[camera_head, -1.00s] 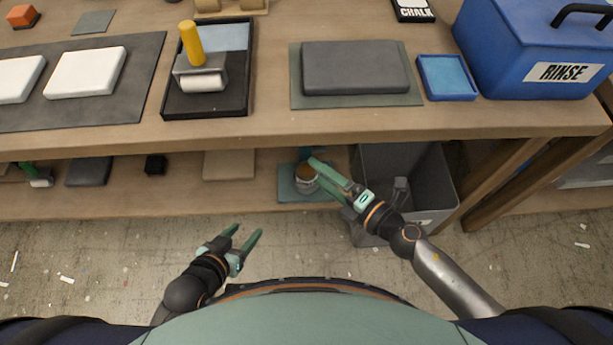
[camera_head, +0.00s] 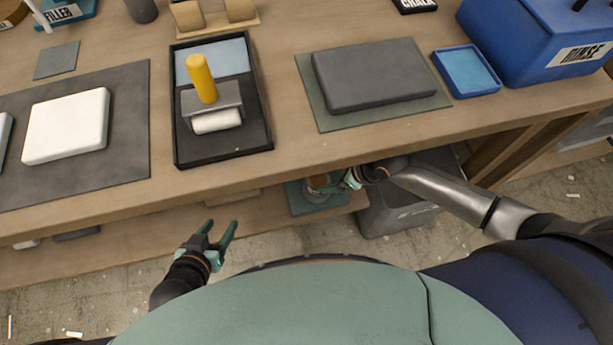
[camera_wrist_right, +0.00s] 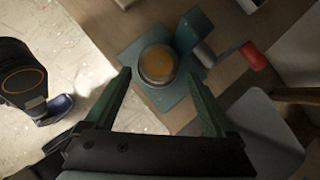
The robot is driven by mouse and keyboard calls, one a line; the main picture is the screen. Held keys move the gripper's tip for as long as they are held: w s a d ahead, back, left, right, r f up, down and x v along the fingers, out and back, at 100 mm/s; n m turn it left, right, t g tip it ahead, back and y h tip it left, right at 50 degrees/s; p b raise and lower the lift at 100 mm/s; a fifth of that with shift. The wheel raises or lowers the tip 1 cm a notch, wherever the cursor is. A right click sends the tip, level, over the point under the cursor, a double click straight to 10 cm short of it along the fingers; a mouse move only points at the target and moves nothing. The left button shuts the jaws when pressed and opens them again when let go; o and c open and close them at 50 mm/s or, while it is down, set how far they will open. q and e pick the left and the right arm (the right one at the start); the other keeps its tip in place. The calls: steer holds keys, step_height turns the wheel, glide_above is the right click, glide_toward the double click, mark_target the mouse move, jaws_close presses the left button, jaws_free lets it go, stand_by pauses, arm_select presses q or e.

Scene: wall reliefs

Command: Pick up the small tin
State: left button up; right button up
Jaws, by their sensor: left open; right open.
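The small tin (camera_wrist_right: 158,64) is round, with a brown-orange top and a metal rim. It stands upright on a teal mat (camera_wrist_right: 134,52) on the lower shelf. In the head view the tin (camera_head: 318,183) shows just under the table edge, partly hidden. My right gripper (camera_wrist_right: 160,92) is open; its fingers point toward the tin and straddle its near side without touching it that I can see. In the head view the right gripper (camera_head: 345,180) is partly hidden by the tabletop. My left gripper (camera_head: 222,228) is open and empty in front of the shelf.
The tabletop edge (camera_head: 300,172) overhangs the lower shelf. A grey bin (camera_head: 395,215) stands right of the tin under my right arm. In the wrist view a red-handled tool (camera_wrist_right: 252,56) and a teal block (camera_wrist_right: 192,32) lie close behind the tin.

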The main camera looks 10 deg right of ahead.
mark_target(319, 180)
steer(key=b+x, duration=0.1)
steer(key=x, duration=0.2)
steer(key=b+x, duration=0.1)
steer(key=x, duration=0.2)
steer(key=shift+s+f+b, duration=0.1)
steer(key=shift+f+b, duration=0.3)
steer(key=shift+f, duration=0.1)
steer(key=shift+a+f, duration=0.2)
steer(key=shift+f, duration=0.1)
